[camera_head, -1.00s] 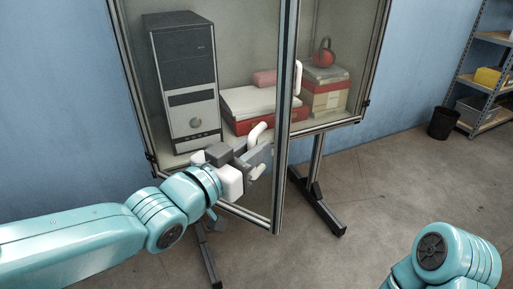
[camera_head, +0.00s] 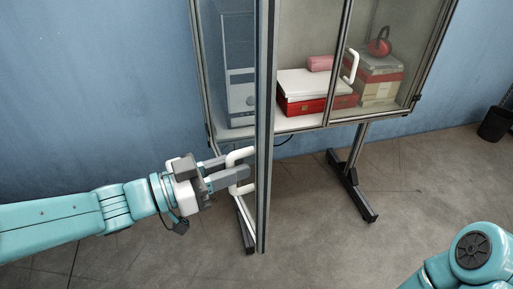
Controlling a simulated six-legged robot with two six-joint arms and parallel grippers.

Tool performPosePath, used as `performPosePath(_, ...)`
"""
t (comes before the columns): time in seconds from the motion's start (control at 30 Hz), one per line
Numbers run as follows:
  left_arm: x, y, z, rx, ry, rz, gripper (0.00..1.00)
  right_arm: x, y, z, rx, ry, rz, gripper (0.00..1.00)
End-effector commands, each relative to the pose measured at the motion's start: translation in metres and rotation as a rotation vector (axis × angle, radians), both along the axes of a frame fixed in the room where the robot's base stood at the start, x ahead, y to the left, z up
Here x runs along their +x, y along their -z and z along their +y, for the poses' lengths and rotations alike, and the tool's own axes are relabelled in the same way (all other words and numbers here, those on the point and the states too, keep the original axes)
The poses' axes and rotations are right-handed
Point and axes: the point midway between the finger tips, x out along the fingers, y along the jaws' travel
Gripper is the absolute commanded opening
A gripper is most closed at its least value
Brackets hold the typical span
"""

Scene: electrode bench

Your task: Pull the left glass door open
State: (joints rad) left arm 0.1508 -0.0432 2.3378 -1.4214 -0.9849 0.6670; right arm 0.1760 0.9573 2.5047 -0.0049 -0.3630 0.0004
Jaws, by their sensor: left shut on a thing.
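The left glass door (camera_head: 265,120) stands swung out from the cabinet, seen nearly edge-on as a tall metal-framed panel. Its white handle (camera_head: 241,154) is on the left side of the door. My left gripper (camera_head: 240,176) is at the handle with its fingers shut on it. The right glass door (camera_head: 395,60) is at the right, with its own white handle (camera_head: 350,67), and looks shut. My right arm (camera_head: 472,262) shows only in part at the lower right, and its gripper is outside the view.
Inside the cabinet stand a computer tower (camera_head: 241,95), partly seen through the door glass, a red and white box (camera_head: 315,95) and a red kettlebell (camera_head: 380,42) on stacked boxes. A cabinet leg (camera_head: 352,185) stands on the floor. A dark bin (camera_head: 495,124) is at far right.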

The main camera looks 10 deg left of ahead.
Motion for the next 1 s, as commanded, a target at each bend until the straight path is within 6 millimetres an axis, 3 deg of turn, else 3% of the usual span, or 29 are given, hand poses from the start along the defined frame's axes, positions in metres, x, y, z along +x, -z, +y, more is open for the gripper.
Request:
performPosePath(0.1,-0.008,-0.005,0.02,-0.005,0.041,0.003,0.0,0.0,-0.016,0.0,0.0,0.0,0.0,0.43)
performPosePath(0.4,-0.023,-0.003,0.047,-0.005,0.125,0.0,0.0,0.0,-0.03,0.0,0.0,0.0,0.0,0.43)
performPosePath(0.93,-0.027,-0.002,0.053,-0.007,0.144,-0.004,0.0,0.0,-0.031,0.0,0.0,0.0,0.0,0.43)
performPosePath(0.97,-0.027,-0.003,0.053,-0.007,0.144,-0.005,0.31,0.0,-0.031,0.0,0.0,0.0,0.0,0.43)
performPosePath(1.0,-0.027,-0.002,0.053,-0.007,0.144,-0.005,0.38,0.0,-0.031,0.0,0.0,0.0,0.0,0.43)
